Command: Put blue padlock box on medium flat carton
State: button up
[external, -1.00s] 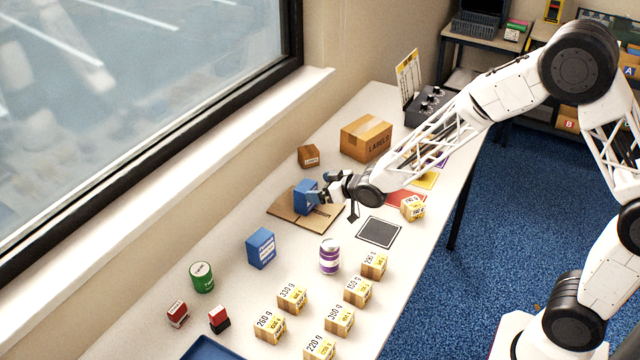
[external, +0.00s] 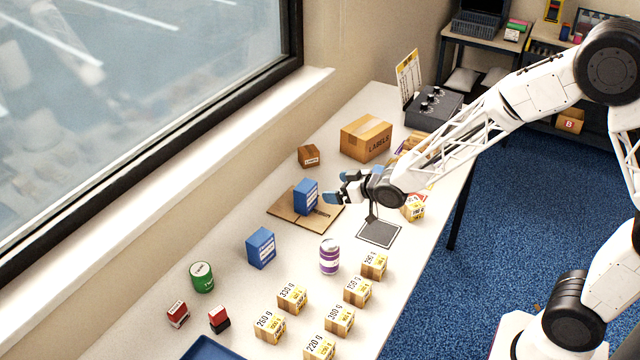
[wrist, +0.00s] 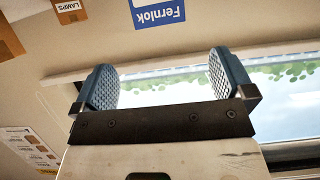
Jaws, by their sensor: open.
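A small blue box (external: 305,196) stands upright on the flat brown carton (external: 285,207) in the external view. Its label is too small to read there. In the wrist view, a blue box face (wrist: 158,12) reads "Fernlok" and lies beyond the fingertips at the top edge. My gripper (external: 345,187) is open and empty, just right of the blue box and apart from it. Its two padded fingers (wrist: 162,85) are spread with nothing between them. A second, larger blue box (external: 261,248) stands on the table nearer the camera.
A purple-banded can (external: 329,257), a green tin (external: 202,277) and several weight-marked cubes (external: 292,298) stand toward the front. A small brown carton (external: 309,156) and a larger "LABELS" carton (external: 366,139) stand behind. A dark square mat (external: 379,233) lies to the right.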

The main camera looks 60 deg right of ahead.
dwell(0.4)
jog(key=s+a+r+g, duration=0.2)
jog(key=s+r+g, duration=0.1)
jog(key=s+r, duration=0.4)
jog(key=s+a+r+g, duration=0.2)
jog(key=s+r, duration=0.2)
jog(key=s, duration=0.6)
jog(key=s+a+r+g, duration=0.1)
jog(key=s+r+g, duration=0.1)
jog(key=s, duration=1)
jog(key=s+a+r+g, duration=0.2)
jog(key=s+r+g, duration=0.1)
jog(key=s, duration=0.9)
jog(key=shift+s+a+g, duration=0.2)
jog(key=shift+a+g, duration=0.1)
jog(key=shift+g, duration=0.2)
